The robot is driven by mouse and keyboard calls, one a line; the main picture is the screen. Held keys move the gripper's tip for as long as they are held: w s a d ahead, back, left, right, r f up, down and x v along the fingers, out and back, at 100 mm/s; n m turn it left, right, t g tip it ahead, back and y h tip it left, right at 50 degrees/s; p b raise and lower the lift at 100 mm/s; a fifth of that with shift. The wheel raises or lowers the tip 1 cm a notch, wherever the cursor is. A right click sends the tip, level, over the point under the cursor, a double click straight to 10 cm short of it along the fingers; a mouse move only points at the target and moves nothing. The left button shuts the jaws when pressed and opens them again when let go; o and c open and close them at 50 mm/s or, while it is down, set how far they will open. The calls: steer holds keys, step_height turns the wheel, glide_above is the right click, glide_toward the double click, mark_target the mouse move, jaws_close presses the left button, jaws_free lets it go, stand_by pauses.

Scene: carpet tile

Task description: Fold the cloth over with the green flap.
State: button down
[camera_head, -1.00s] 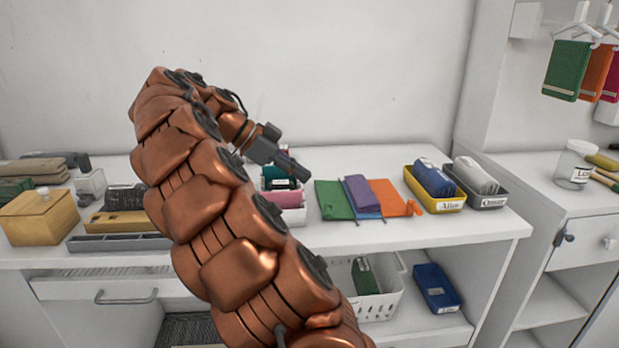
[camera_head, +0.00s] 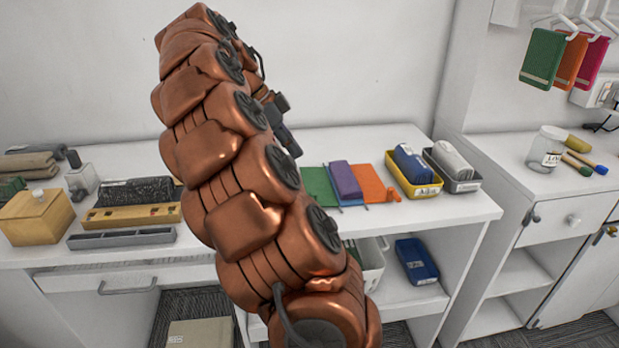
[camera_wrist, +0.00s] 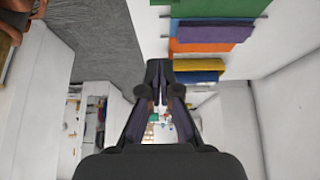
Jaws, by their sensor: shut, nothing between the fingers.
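The cloth lies on the white counter, to the right of my arm in the head view. Its green flap (camera_head: 318,186) is spread out to the left, its orange flap (camera_head: 371,183) to the right. A purple flap (camera_head: 344,179) lies in the middle, with a blue part (camera_head: 349,201) showing at the front. In the wrist view the green flap (camera_wrist: 215,8), purple flap (camera_wrist: 215,31) and orange flap (camera_wrist: 203,46) show at the top. My gripper (camera_wrist: 158,78) is shut and empty, apart from the cloth. In the head view my arm partly hides it.
A yellow tray (camera_head: 425,190) with a blue roll and a grey tray (camera_head: 467,186) stand right of the cloth. A wooden box (camera_head: 36,218) and grey tray (camera_head: 122,238) are at left. Cloths (camera_head: 541,57) hang at upper right. Counter in front of the cloth is clear.

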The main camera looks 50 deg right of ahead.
steer(key=p+x, duration=0.1)
steer(key=x, duration=0.8)
steer(key=shift+s+d+f+p, duration=0.15)
steer(key=shift+d+f+p, duration=0.1)
steer(key=shift+d+p, duration=0.1)
steer(key=shift+w+a+f+p, duration=0.15)
steer(key=shift+a+f, duration=0.05)
steer(key=shift+f, duration=0.35)
steer(key=shift+w+a+f+p, duration=0.15)
steer(key=shift+f, duration=0.4)
steer(key=shift+w+a+f, duration=0.1)
steer(key=shift+w+f, duration=0.1)
steer(key=shift+f, duration=0.65)
steer(key=shift+w+a+f+b, duration=0.15)
steer(key=shift+w+f+b, duration=0.05)
steer(key=shift+f+b, duration=0.45)
steer(key=shift+w+a+f+g+h+b, duration=0.1)
steer(key=shift+a+f+g+h+b, duration=0.2)
steer(key=shift+h, duration=0.1)
